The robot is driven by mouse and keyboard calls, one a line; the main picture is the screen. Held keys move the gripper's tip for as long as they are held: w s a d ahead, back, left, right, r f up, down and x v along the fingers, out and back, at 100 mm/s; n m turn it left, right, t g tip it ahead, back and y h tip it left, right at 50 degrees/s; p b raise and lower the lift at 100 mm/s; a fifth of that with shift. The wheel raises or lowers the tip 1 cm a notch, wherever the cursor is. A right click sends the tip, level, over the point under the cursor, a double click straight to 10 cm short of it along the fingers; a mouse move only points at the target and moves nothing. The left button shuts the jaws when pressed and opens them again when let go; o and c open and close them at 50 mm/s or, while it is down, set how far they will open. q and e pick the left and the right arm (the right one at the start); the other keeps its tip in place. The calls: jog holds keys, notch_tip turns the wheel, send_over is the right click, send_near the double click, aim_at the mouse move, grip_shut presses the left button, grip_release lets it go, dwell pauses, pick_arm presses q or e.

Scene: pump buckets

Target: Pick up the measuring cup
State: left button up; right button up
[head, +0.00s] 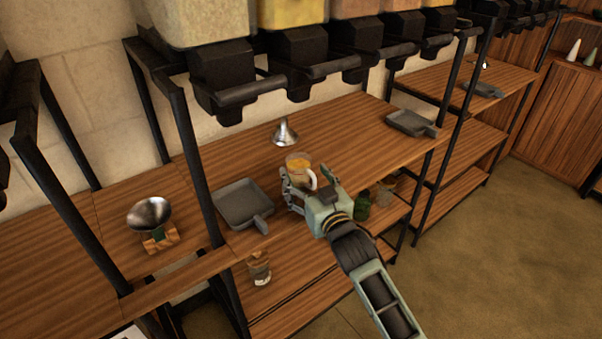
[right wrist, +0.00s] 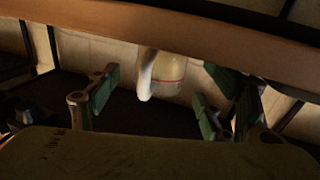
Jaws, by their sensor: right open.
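The measuring cup (head: 298,162) is a clear cup with orange-yellow contents and a white handle. It stands upright on the wooden shelf in the head view, and its lower part is partly covered by my right gripper. My right gripper (head: 307,187) is open at the near side of the cup, its fingers spread to either side. In the right wrist view the cup (right wrist: 170,76) and its white handle lie between the two open fingers (right wrist: 164,100), with gaps on both sides. My left gripper is not in view.
A metal funnel (head: 285,133) stands behind the cup. A grey square tray (head: 240,198) lies left of it, and another (head: 408,122) lies to the right. A metal bowl on a stand (head: 150,214) is at left. Black pump nozzles (head: 295,75) overhang the shelf. Jars sit below.

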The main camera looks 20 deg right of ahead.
aim_at(303, 174)
jog(key=w, duration=0.3)
jog(key=shift+w+a+f, duration=0.15)
jog(key=shift+w+a, duration=0.1)
jog(key=shift+w, duration=0.2)
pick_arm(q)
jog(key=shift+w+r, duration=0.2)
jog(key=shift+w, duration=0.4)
pick_arm(e)
jog(key=c, duration=1.3)
jog(key=shift+r, duration=0.2)
notch_tip(303, 174, up, 4)
jog(key=shift+d+r, duration=0.1)
jog(key=shift+r, duration=0.05)
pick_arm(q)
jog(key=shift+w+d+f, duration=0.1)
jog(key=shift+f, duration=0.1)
pick_arm(e)
jog(key=d+r, duration=0.2)
jog(key=d, duration=0.1)
jog(key=s+d+r, duration=0.1)
jog(key=d+r, duration=0.1)
jog(key=d, duration=0.2)
jog(key=s+d+r, duration=0.1)
jog(key=d+r, duration=0.1)
jog(key=d, duration=0.2)
jog(key=shift+s+d+r, duration=0.1)
jog(key=shift+d+r, duration=0.1)
jog(key=shift+r, duration=0.05)
